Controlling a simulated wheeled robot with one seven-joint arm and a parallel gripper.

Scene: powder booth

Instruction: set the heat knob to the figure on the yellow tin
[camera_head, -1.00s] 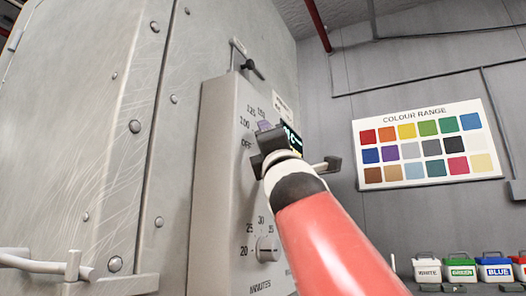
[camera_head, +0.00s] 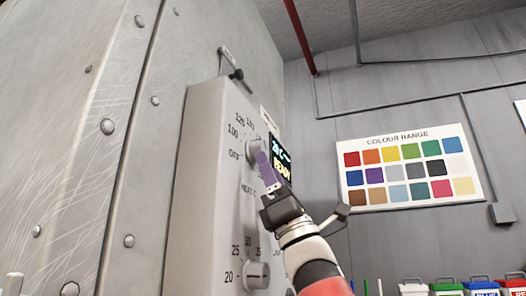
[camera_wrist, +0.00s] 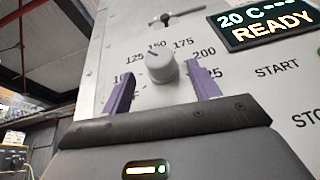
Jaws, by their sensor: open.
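The heat knob (camera_wrist: 166,70) is a round grey dial on the grey control panel, ringed by figures from 100 up past 200. Its dark mark points up and slightly left, close to the 150; the exact setting is hard to tell at this slant. In the head view the knob (camera_head: 252,151) shows partly behind my gripper (camera_head: 263,160). My gripper's purple fingers also show in the wrist view (camera_wrist: 160,72), open, one on each side of the knob. No yellow tin shows in either current view.
A lit display (camera_head: 281,163) reads 20 C and READY. A minutes knob (camera_head: 258,276) sits lower on the panel (camera_head: 205,200). START and STOP labels are right of the heat knob. Tins (camera_head: 446,288) stand at bottom right, below a colour chart (camera_head: 409,168).

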